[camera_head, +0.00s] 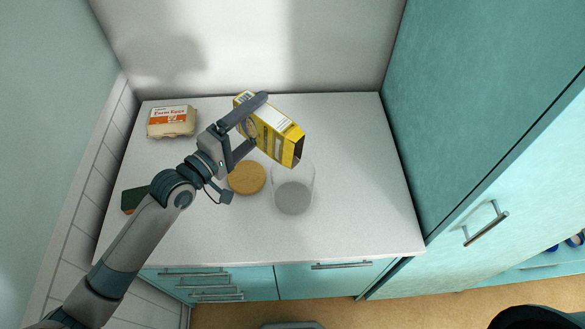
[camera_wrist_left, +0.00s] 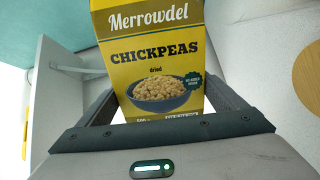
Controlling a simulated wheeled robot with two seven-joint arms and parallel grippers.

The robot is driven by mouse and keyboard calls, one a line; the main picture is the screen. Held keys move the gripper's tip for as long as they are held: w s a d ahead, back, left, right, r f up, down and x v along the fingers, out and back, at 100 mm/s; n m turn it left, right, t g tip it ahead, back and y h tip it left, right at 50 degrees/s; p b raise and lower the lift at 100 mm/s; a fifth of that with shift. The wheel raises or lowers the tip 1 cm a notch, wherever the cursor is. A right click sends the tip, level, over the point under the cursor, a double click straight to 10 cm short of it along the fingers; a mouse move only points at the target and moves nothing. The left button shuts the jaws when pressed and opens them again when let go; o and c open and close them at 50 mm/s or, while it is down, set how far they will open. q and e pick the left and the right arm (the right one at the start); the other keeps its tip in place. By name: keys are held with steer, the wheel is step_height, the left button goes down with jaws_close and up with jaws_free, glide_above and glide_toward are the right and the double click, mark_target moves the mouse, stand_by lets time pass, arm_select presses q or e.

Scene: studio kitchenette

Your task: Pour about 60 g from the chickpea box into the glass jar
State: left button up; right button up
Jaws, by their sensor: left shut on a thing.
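The yellow chickpea box (camera_head: 278,131) is held in the air by my left gripper (camera_head: 256,122), which is shut on it. In the head view the box is tilted, its dark open end pointing down and right, above the back rim of the jar. The left wrist view shows its front label and chickpea picture (camera_wrist_left: 158,62) between the fingers. The clear glass jar (camera_head: 293,190) stands open on the counter, just below the box's open end. No falling chickpeas are visible, and I cannot tell whether any lie in the jar. My right gripper is not in view.
A round wooden lid (camera_head: 247,177) lies on the white counter (camera_head: 360,200) just left of the jar. An egg carton (camera_head: 172,121) sits at the back left, and a dark green object (camera_head: 133,198) at the left edge. A tall teal cabinet (camera_head: 480,120) bounds the right; the counter's right part is clear.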

arm_select(q)
steer(key=shift+s+r, duration=0.1)
steer(key=shift+r, duration=0.05)
steer(key=shift+s+d+r, duration=0.15)
steer(key=shift+m+p, duration=0.3)
steer(key=shift+s+d+r, duration=0.1)
steer(key=shift+d+r, duration=0.05)
stand_by(0.4)
steer(key=shift+r, duration=0.1)
stand_by(0.7)
